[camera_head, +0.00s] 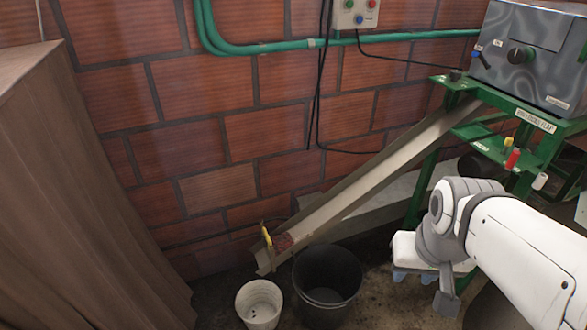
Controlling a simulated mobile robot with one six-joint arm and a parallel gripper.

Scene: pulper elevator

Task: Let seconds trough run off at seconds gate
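A long grey sloping trough (385,163) runs from the machine on the right down to the lower left. Near its low end lies a small heap of reddish material (284,242). A gate with a yellow handle (267,236) stands at that low end, just beside the heap. The gate looks closed, but it is small in view. My arm enters from the right, and a dark part at its end, apparently my gripper (447,303), points down, well right of the gate. Its fingers cannot be made out clearly.
A white bucket (259,304) and a larger black bucket (327,284) stand on the floor below the trough's end. A green frame (545,148) with coloured handles carries a grey machine (530,55). A brown draped block (75,200) stands left. A brick wall closes the back.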

